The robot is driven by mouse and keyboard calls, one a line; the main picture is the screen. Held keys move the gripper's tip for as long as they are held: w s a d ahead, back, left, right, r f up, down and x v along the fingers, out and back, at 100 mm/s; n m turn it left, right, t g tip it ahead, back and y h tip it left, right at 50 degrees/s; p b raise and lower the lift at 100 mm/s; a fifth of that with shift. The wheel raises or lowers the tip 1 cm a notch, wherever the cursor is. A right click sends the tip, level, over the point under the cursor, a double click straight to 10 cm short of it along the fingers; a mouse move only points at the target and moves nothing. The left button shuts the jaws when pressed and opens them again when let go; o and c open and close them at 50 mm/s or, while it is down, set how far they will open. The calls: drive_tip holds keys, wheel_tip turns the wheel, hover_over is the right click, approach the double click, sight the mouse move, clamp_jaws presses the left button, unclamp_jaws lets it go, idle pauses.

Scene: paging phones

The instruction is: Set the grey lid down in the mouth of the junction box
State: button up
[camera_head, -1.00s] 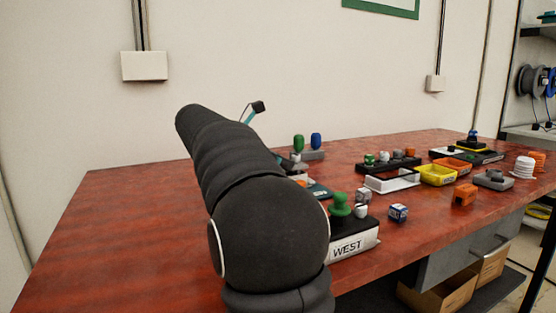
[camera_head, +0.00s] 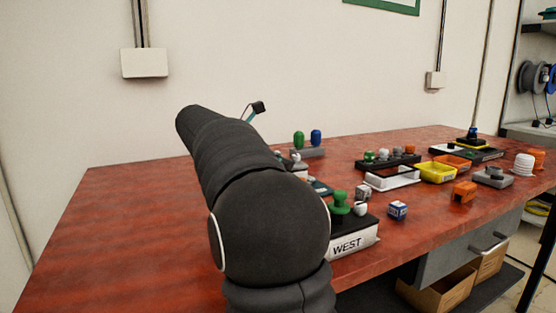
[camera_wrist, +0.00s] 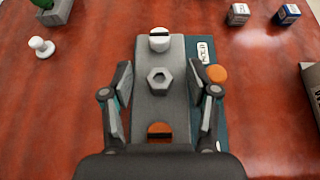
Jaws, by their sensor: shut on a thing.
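In the wrist view my gripper (camera_wrist: 164,90) has a finger on each side of a grey piece with a hexagonal knob (camera_wrist: 161,79). This piece seems to be the grey lid (camera_wrist: 178,62); its lower edges are hard to separate from what lies under it. A white slotted knob (camera_wrist: 159,40) shows at its far end and an orange slotted disc (camera_wrist: 159,131) at its near end. A teal plate (camera_wrist: 217,130) with a label lies just right of it. In the head view my arm hides the gripper and lid. I cannot surely tell which thing is the junction box.
A WEST box (camera_head: 352,243) with a green knob stands right of my arm, near a grey cube (camera_head: 362,192) and a blue cube (camera_head: 398,210). A yellow tray (camera_head: 436,173) and a grey unit (camera_head: 492,177) stand farther right. The red bench (camera_head: 110,230) is clear at left.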

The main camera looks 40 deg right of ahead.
drive_tip(key=shift+f+p, duration=0.15)
drive_tip(key=shift+p, duration=0.15)
drive_tip(key=o, duration=1.3)
drive_tip(key=shift+o, duration=0.3)
drive_tip(key=shift+o, duration=0.8)
drive_tip(key=shift+r, duration=3.15)
